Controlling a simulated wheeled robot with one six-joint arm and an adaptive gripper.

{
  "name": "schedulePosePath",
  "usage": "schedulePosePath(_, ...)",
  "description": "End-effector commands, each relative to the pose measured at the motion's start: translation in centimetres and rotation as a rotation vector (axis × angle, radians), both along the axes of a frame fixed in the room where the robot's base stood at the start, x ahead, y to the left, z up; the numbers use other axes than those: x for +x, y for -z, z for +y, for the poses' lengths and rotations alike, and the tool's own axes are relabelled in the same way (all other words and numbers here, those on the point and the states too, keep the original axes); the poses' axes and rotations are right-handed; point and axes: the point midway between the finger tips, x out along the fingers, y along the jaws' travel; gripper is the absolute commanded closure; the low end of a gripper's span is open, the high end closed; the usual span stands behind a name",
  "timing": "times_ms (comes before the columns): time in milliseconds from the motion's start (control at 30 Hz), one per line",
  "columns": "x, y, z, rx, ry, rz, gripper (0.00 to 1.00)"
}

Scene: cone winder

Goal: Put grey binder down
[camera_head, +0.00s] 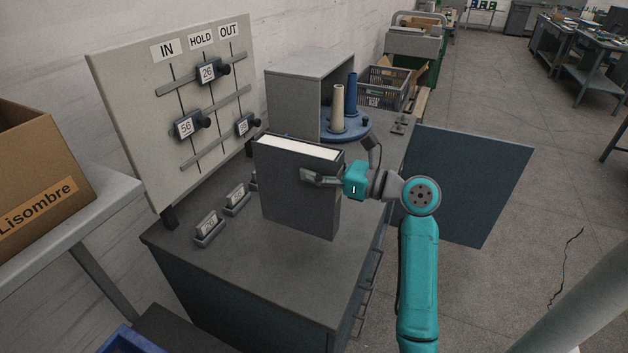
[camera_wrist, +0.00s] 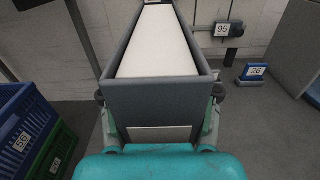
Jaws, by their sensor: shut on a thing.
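The grey binder (camera_head: 297,190) is a dark grey box shape with white pages showing along its top. It stands upright over the cabinet top in the head view; I cannot tell whether its bottom touches the surface. My gripper (camera_head: 318,177) is shut on it from the right. In the wrist view the binder (camera_wrist: 158,102) fills the middle, with my gripper's fingers (camera_wrist: 160,133) on either side of its near end. The binder hides part of the cabinet top behind it.
Small numbered holders (camera_head: 209,229) stand left of the binder. A board (camera_head: 150,100) marked IN, HOLD, OUT is behind. A grey housing (camera_head: 292,100) and a blue round stand (camera_head: 345,131) with two cones are at the back. The front cabinet top (camera_head: 245,270) is clear.

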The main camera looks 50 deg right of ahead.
Motion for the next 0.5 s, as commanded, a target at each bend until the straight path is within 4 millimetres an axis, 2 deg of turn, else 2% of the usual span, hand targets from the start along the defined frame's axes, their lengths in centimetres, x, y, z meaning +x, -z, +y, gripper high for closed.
schedulePosePath(267,0.0,2.0,0.0,0.002,-0.001,-0.002,1.0)
schedulePosePath(500,0.0,4.9,0.0,0.002,0.0,-0.002,1.0)
